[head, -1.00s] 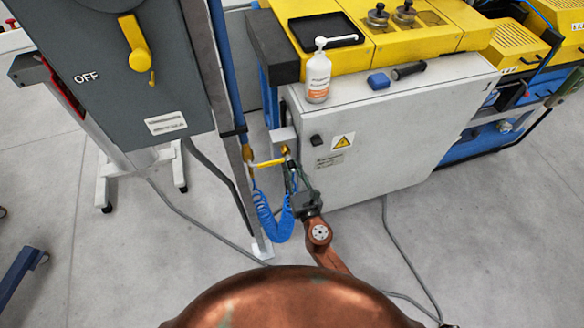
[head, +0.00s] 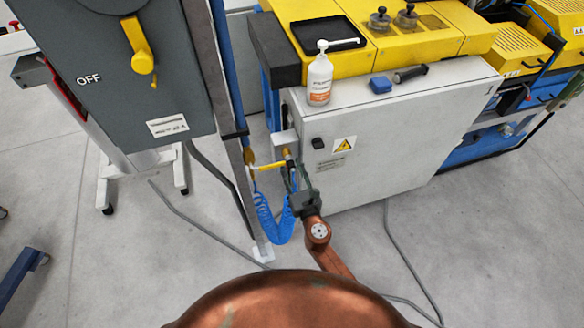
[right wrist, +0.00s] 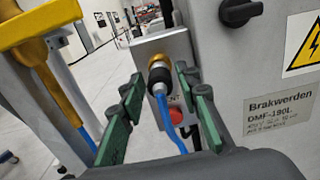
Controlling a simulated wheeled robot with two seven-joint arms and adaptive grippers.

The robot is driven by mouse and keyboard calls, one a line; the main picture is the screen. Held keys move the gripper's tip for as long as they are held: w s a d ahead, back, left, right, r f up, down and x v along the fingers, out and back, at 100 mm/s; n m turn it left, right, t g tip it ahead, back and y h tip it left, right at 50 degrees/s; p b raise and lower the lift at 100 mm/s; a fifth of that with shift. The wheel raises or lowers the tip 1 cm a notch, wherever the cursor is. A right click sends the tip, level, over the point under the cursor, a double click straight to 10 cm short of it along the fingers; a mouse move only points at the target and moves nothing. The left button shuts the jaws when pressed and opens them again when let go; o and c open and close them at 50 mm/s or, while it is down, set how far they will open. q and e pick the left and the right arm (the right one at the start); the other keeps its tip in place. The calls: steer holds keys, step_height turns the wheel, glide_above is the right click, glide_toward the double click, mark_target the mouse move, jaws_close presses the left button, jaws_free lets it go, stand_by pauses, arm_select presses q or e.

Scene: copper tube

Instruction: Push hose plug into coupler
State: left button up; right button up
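The brass coupler (right wrist: 158,62) sticks out from a metal plate on the grey cabinet; it also shows in the head view (head: 287,152). The dark hose plug (right wrist: 160,80) sits end-on at the coupler, with the blue hose (right wrist: 174,130) running down from it. The plug appears to be in the coupler, but its depth cannot be told. My right gripper (right wrist: 158,92) is open, its green-padded fingers apart on both sides of the plug with visible gaps. In the head view the right gripper (head: 293,178) is in front of the coupler. My left gripper is not in view.
A yellow bar (head: 268,166) lies just left of the coupler beside an upright post. The coiled blue hose (head: 270,222) hangs below. The grey cabinet (head: 400,140) stands behind and right, with a white bottle (head: 319,78) on top. A red button (right wrist: 174,115) is below the coupler.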

steer(key=shift+o, duration=0.9)
steer(key=shift+s, duration=0.1)
